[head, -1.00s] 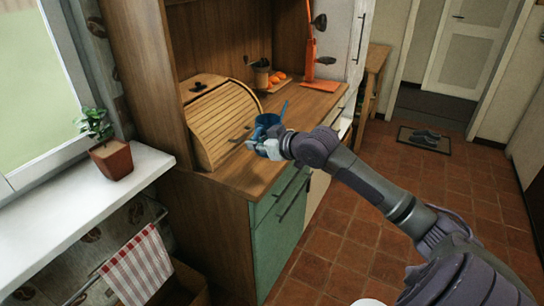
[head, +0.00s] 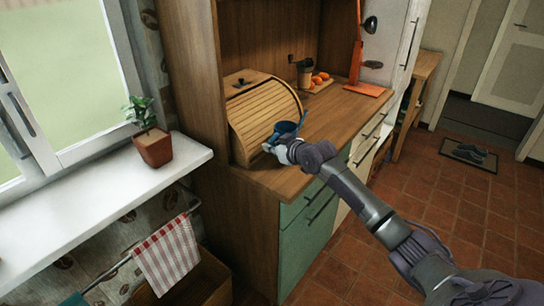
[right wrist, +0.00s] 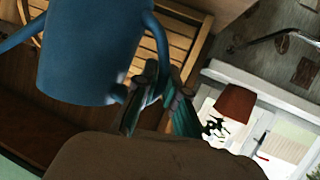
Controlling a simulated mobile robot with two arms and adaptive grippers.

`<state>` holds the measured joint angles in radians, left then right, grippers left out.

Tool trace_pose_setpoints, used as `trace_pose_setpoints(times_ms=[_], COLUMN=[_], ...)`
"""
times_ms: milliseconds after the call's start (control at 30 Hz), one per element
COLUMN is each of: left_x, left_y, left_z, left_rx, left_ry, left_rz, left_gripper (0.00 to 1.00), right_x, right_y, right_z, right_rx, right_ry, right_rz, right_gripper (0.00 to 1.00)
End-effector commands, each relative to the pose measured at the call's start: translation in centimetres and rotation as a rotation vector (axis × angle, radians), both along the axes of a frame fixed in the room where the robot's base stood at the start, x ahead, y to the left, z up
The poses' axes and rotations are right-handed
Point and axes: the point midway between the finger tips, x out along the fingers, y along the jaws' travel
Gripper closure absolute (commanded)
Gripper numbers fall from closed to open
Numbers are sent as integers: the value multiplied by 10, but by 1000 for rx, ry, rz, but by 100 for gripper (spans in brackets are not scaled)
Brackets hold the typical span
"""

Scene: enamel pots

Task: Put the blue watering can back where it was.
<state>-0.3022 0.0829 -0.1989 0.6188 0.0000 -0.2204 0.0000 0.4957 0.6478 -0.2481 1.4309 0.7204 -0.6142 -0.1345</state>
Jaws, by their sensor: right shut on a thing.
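The blue watering can (head: 284,129) is in my right gripper (head: 269,148), in front of the roll-top bread box (head: 262,118) above the wooden counter. In the right wrist view the can (right wrist: 88,48) fills the upper left, with its spout at the left edge. The right gripper (right wrist: 158,92) is shut on its curved handle there. Whether the can's base touches the counter cannot be told. My left gripper is not in view.
A mug with utensils (head: 304,72), oranges (head: 320,77) and an orange stand (head: 356,70) are farther back on the counter (head: 345,108). The counter is clear right of the can. A potted plant (head: 154,146) stands on the white windowsill (head: 100,195) at left.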

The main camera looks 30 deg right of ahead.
Motion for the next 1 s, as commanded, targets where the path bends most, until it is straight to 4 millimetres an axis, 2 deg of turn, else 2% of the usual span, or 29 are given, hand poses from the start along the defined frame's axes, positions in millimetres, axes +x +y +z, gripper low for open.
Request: trace_pose_setpoints(times_ms=[267, 667, 700, 833, 1000], left_x=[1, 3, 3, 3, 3], left_y=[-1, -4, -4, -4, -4], left_z=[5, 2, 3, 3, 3], left_rx=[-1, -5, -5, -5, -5], left_ry=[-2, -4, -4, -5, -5], left_rz=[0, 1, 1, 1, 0], left_gripper=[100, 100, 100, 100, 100], right_x=[0, 0, -1, -1, -1], right_y=[-1, -1, 0, 0, 0], right_z=[-34, -40, -41, -41, -41], right_rx=[1, 0, 1, 0, 1], right_ry=[-1, -2, 2, 3, 3], right_rz=[-1, -1, -1, -1, -1], right_gripper=[100, 100, 87, 66, 65])
